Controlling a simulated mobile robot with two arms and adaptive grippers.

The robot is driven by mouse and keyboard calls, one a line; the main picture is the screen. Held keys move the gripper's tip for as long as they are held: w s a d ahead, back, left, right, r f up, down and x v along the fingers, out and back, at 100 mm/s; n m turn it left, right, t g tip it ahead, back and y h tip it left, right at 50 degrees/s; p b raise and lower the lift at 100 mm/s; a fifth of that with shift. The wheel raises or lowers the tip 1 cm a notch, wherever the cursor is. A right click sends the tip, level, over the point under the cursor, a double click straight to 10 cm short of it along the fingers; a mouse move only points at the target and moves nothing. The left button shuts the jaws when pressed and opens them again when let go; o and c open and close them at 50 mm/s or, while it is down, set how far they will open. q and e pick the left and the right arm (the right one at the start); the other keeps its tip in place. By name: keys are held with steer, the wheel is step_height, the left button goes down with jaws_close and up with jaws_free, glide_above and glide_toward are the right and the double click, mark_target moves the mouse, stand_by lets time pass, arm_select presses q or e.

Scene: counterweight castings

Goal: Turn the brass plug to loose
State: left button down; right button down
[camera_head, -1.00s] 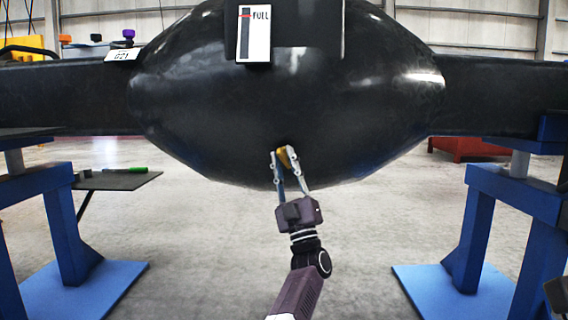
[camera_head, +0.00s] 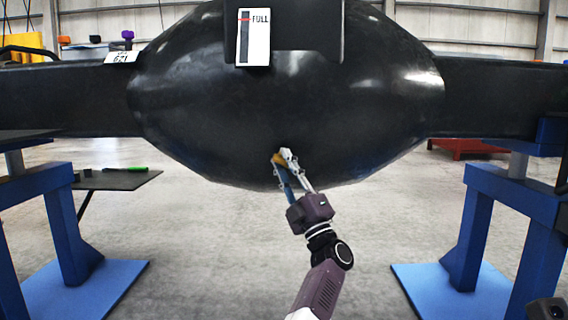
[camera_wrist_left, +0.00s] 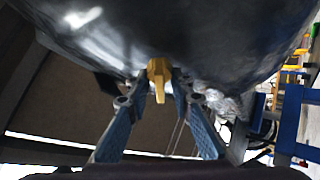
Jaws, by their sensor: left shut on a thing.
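The brass plug (camera_head: 277,158) sits low on the underside of the big black rounded casting (camera_head: 230,110). In the left wrist view the plug (camera_wrist_left: 159,70) shows as a yellow-brass piece with a narrow tab pointing down. My left gripper (camera_head: 284,160) reaches up from below and is shut on the plug. In the left wrist view its blue-padded fingers (camera_wrist_left: 160,88) stand on either side of the tab. The fingers partly hide the plug in the head view. My right gripper's fingers are not seen.
A white gauge marked FULL (camera_head: 253,37) is on the casting's front. Blue stands (camera_head: 45,190) hold the casting's arms on both sides. A small dark table (camera_head: 120,180) with a green-handled tool (camera_head: 127,169) is at left. The floor below the casting is clear.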

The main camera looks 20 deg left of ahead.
arm_select(q)
steer(key=c, duration=2.1)
jaws_free()
